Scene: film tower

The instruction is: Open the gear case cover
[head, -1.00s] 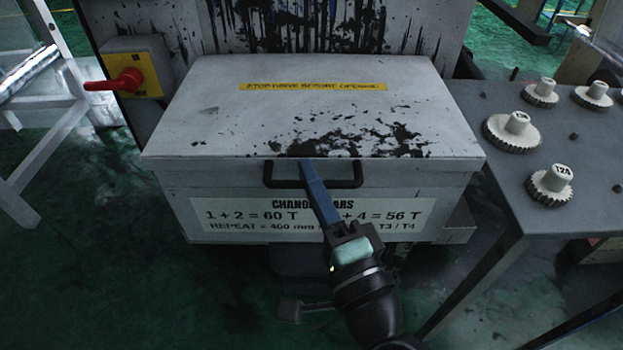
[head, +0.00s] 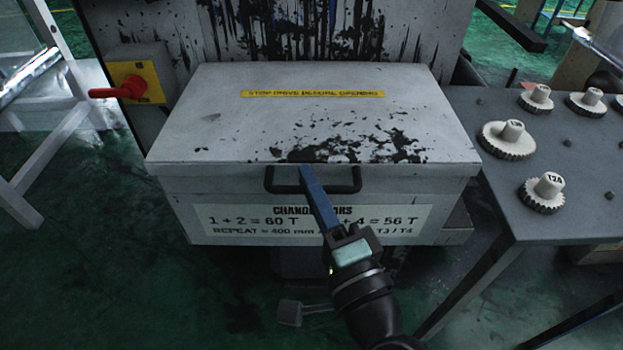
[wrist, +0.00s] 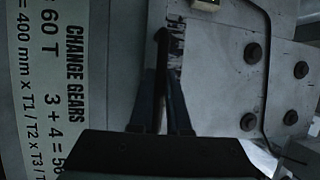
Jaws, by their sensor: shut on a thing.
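The gear case cover (head: 230,115) is a grey, ink-splashed lid with a yellow warning strip. It lies flat and closed on the gear case (head: 185,215), whose front carries a "CHANGE GEARS" label. A dark bar handle (head: 348,181) sits on the cover's front edge. My gripper (head: 306,174) reaches up to the handle from the front, its blue fingers left of the handle's middle. In the wrist view, the fingers (wrist: 163,100) are shut on the dark handle bar (wrist: 162,55). The exact contact is partly hidden by the fingers.
A grey table (head: 500,195) with several white gears stands close on the right. A red switch handle (head: 120,91) on a yellow plate is at the left. A pedal-like part (head: 290,312) is low in front of the case. The green floor at front left is clear.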

